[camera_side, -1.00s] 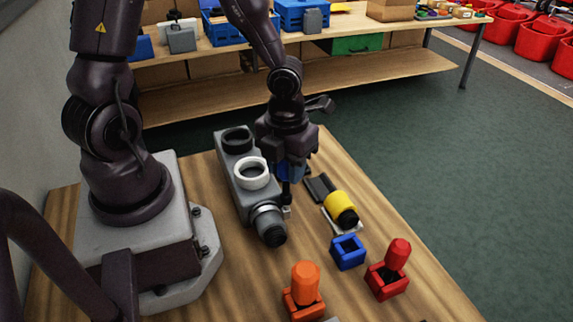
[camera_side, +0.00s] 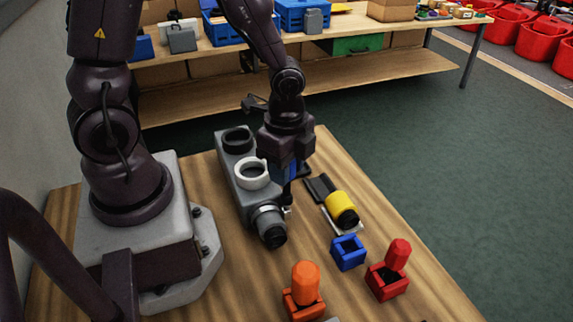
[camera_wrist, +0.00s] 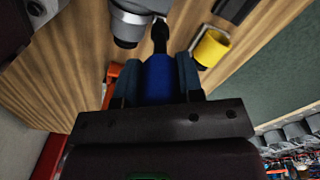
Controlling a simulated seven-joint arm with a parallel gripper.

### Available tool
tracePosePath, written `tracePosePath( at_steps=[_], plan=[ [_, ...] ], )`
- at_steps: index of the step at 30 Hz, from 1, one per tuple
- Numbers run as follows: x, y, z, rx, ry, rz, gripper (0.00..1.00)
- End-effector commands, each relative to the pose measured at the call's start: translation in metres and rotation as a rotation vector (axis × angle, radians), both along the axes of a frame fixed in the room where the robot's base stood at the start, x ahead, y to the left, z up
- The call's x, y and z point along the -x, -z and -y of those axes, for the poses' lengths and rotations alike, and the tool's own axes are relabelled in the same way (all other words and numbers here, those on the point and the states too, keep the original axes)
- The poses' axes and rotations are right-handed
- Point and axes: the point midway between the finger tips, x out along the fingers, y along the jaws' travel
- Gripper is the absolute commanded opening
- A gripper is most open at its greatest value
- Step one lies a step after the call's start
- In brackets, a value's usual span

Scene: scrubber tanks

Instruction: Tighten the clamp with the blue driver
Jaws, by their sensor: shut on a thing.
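My gripper (camera_side: 287,169) is shut on the blue driver (camera_side: 283,173). The driver points down beside the grey tank unit (camera_side: 229,172). In the wrist view the driver's blue handle (camera_wrist: 158,80) sits between my fingers, and its dark shaft reaches to the clamp screw area. The clamp (camera_side: 268,217) is a metal band around the tank's outlet with a black end; it also shows in the wrist view (camera_wrist: 129,20). The driver's tip is at or very near the clamp's side screw; exact contact is unclear. The blue holder (camera_side: 348,252) stands empty.
An orange driver (camera_side: 306,283) and a red driver (camera_side: 398,255) stand in their holders at the front. A yellow cylinder (camera_side: 341,207) and a dark flat block (camera_side: 320,187) lie right of the tank.

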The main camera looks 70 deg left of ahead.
Motion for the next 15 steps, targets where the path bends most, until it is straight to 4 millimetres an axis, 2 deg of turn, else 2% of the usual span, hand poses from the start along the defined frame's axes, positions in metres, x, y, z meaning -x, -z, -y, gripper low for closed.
tracePosePath(
  at_steps=[8, 15],
  plan=[
    [0.0000, -0.0001, 0.0005, 0.000, -0.229, 0.001, 0.03],
    [0.0002, -0.0002, 0.0006, 0.000, -0.676, 0.001, 0.03]
  ],
)
